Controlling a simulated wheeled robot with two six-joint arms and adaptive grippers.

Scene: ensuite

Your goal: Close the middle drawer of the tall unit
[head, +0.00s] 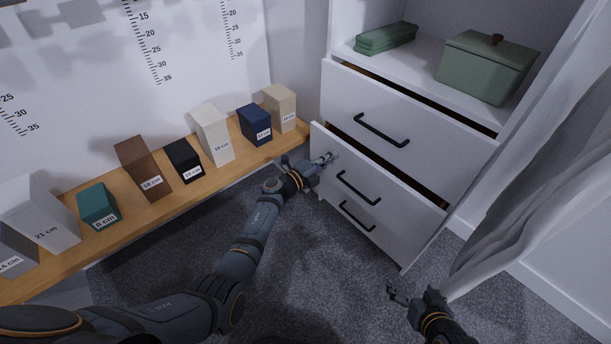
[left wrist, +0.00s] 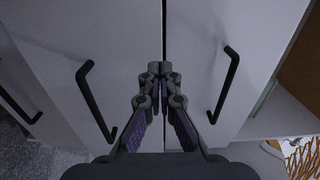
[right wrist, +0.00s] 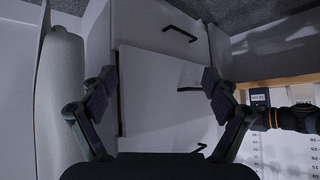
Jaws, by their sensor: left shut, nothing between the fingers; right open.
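The tall white unit (head: 336,86) has drawers with black bar handles. Its middle drawer (head: 328,150) stands partly out, with a gap along its top edge; its handle (head: 358,188) is clear. The top drawer (head: 345,95) also stands a little out. My left gripper (head: 328,159) is shut and empty at the upper left part of the middle drawer's front; contact cannot be told. In the left wrist view its fingertips (left wrist: 156,72) are near the seam between two drawer fronts.
A wooden bench (head: 185,190) with labelled boxes of several heights runs along the left wall. A green lidded box (head: 485,68) and folded green cloth (head: 385,38) sit on the unit's shelf. A pale curtain (head: 520,200) hangs at the right. Grey carpet (head: 320,280) is free in front.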

